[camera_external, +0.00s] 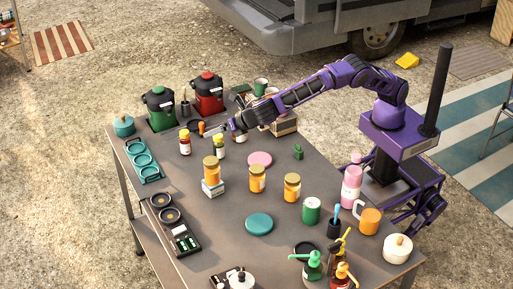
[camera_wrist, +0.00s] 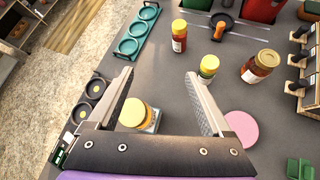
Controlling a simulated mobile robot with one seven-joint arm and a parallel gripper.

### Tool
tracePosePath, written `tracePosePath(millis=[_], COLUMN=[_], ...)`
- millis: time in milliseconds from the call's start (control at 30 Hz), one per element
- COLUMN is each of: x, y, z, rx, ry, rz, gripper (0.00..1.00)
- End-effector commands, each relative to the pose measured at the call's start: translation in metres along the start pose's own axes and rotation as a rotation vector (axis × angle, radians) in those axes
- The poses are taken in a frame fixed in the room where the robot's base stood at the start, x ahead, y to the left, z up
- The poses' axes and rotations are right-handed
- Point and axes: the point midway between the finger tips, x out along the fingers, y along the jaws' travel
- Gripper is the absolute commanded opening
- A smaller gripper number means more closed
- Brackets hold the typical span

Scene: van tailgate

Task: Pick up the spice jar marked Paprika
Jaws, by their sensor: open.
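Labels are too small to read, so I cannot confirm which jar is marked Paprika. A small jar with red contents and a yellow lid (camera_wrist: 179,38) stands upright on the table; it also shows in the external view (camera_external: 185,144). A similar jar with green contents (camera_wrist: 208,68) stands close by, also in the external view (camera_external: 219,149). In the external view my gripper (camera_external: 222,130) is near the small jars.
A yellow-lidded jar (camera_wrist: 133,111) stands on a white box, low between my fingers in the wrist view. A pink disc (camera_external: 260,159), more orange jars (camera_external: 257,180), a teal ring tray (camera_external: 143,163) and red and green dispensers (camera_external: 208,95) share the table.

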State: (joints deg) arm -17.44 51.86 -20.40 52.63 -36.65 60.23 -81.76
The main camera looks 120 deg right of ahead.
Motion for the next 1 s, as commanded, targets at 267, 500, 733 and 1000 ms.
tracePosePath(millis=[267, 500, 733, 1000], x=[-0.012, -0.038, -0.037, -0.019], y=[0.007, 0.017, -0.007, -0.059], z=[-0.050, -0.045, 0.015, 0.065], rx=[0.398, 1.074, 1.756, 2.245], ry=[0.365, 0.682, 0.770, 0.692], rz=[0.122, 0.210, 0.250, 0.270], gripper=[0.83, 0.83, 0.83, 0.83])
